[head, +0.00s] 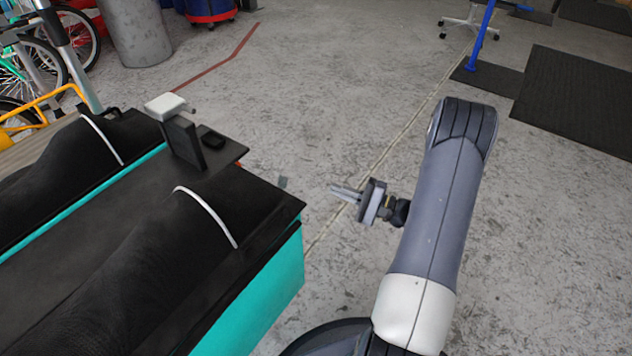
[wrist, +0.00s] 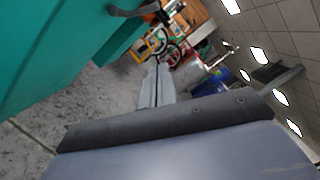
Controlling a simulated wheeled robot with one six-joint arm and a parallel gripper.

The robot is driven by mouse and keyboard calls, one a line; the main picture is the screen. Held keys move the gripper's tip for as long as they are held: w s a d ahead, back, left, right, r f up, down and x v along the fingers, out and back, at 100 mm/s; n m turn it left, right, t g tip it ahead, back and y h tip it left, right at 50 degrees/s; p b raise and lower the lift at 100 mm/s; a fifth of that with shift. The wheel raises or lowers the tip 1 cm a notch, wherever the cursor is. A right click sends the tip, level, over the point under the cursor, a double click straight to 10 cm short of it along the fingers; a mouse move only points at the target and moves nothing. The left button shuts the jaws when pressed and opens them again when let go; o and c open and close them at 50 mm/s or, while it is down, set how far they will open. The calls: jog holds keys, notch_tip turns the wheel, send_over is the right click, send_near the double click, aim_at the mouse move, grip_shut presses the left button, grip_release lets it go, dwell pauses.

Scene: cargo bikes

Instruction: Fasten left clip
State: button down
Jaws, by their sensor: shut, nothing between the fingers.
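The teal cargo box (head: 262,290) with a black cover (head: 120,255) fills the lower left of the head view. A small grey tab (head: 283,182) shows at its far right edge; I cannot tell whether it is the clip. My gripper (head: 333,190) is shut and empty, in the air to the right of the box, apart from it and pointing left. In the wrist view the shut fingers (wrist: 156,85) point past the teal wall (wrist: 45,45). A dark grey strap-like piece (wrist: 133,12) crosses the top of that wall. No clip is clearly recognisable.
A black upright bracket with a white top (head: 166,106) stands on the box's dark middle panel. White bands (head: 208,215) curve over the cover. Bicycles (head: 30,70) and a grey cylinder (head: 134,30) stand at the back left. Open concrete floor (head: 330,90) lies beyond my gripper.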

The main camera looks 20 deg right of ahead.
jog(key=w+a+r+b, duration=0.2)
jog(key=w+a, duration=0.2)
jog(key=a, duration=0.6)
jog(key=shift+w+a+r+b, duration=0.15)
jog(key=shift+r+b, duration=0.2)
jog(key=shift+s+a+r+n+g+b, duration=0.15)
jog(key=shift+s+a+r+n+b, duration=0.25)
jog(key=shift+r+n+b, duration=0.45)
jog(key=shift+s+a+r+n+g+b, duration=0.15)
jog(key=shift+s+a+r+n+b, duration=0.3)
jog(key=shift+b, duration=0.65)
jog(key=shift+w+f, duration=0.15)
jog(key=shift+w, duration=0.1)
